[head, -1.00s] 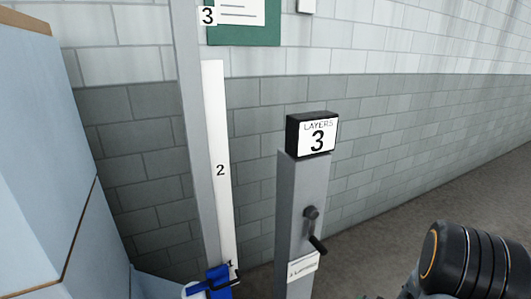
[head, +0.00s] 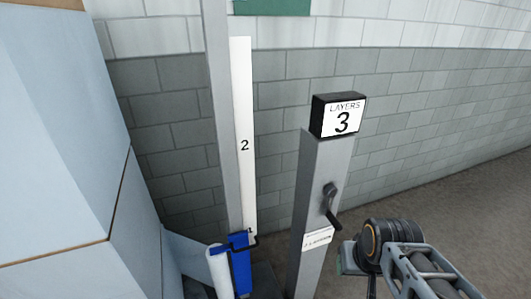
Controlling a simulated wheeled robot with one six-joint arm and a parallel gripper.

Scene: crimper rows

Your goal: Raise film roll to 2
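The film roll (head: 220,272) is a white upright cylinder low at the bottom centre-left. It sits beside a blue carriage (head: 240,268) on a grey mast (head: 219,120). A white scale strip (head: 245,100) on the mast shows 2 about halfway up and a mark near 1 at its foot, level with the carriage top. A dark handle (head: 257,241) sticks out from the carriage. My gripper shows at the lower right, right of the grey post; its fingertips are not clear.
A grey post (head: 315,200) carries a black box (head: 338,116) reading LAYERS 3, a black crank (head: 331,205) and a white label (head: 317,238). Large pale-blue boxes (head: 60,130) stand at the left. Bare floor (head: 480,220) lies at the right.

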